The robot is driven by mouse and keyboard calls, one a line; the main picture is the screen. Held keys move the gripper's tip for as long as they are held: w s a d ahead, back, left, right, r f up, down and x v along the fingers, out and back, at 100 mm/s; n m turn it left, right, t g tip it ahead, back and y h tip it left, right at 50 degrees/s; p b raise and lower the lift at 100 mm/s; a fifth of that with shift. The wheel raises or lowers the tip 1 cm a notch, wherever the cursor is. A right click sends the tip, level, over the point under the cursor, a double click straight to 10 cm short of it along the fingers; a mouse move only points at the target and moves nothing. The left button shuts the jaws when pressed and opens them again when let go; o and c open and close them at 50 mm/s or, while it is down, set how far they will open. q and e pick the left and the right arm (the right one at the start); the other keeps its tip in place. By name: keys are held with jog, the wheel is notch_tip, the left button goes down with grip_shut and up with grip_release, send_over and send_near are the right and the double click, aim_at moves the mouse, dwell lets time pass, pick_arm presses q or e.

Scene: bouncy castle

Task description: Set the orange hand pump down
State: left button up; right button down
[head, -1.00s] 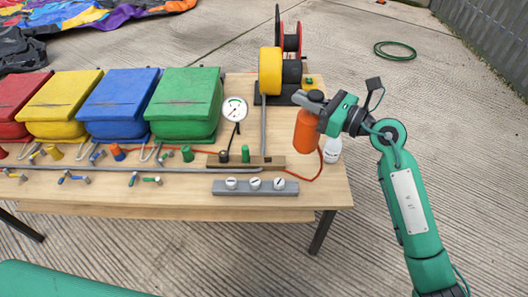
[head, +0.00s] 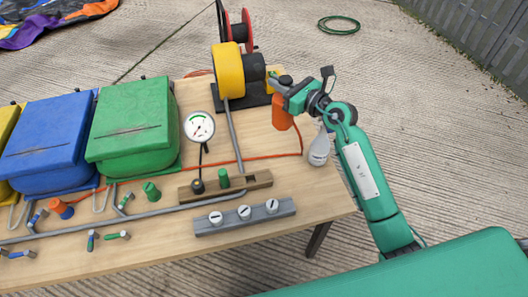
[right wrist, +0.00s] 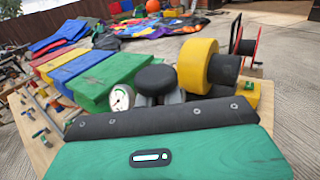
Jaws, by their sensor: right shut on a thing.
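The orange hand pump (head: 282,113) is upright near the table's right end, in the head view. My right gripper (head: 284,84) is shut around its upper part, just below its dark cap. In the right wrist view a round black cap (right wrist: 157,79) shows between the grey fingers; the orange body is hidden there. I cannot tell whether the pump's base touches the table or hangs just above it. My left gripper is in neither view.
A white bottle (head: 319,148) stands just right of the pump, near the table (head: 325,196) edge. A yellow wheel machine (head: 226,71) and a red reel (head: 247,31) stand behind. A red hose (head: 270,157) runs nearby. The gauge (head: 199,127) and green box (head: 134,130) are left.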

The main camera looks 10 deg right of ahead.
aim_at(277, 123)
notch_tip(277, 123, down, 14)
jog(key=b, duration=0.3)
jog(key=shift+f+b, duration=0.35)
jog(key=shift+f, duration=0.1)
pick_arm(q)
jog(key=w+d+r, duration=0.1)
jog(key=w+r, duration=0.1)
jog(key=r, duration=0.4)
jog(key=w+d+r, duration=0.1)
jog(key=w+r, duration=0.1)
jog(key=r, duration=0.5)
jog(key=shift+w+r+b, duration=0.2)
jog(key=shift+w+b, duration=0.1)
jog(key=shift+b, duration=0.15)
pick_arm(e)
notch_tip(277, 123, down, 3)
jog(key=shift+f, duration=0.1)
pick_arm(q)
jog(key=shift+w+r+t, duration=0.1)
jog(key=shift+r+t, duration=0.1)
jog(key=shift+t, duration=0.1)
pick_arm(e)
jog(key=shift+f, duration=0.15)
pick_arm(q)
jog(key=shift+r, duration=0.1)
pick_arm(e)
jog(key=c, duration=1.5)
grip_release()
jog(key=shift+s, duration=0.1)
jog(key=shift+c, duration=0.2)
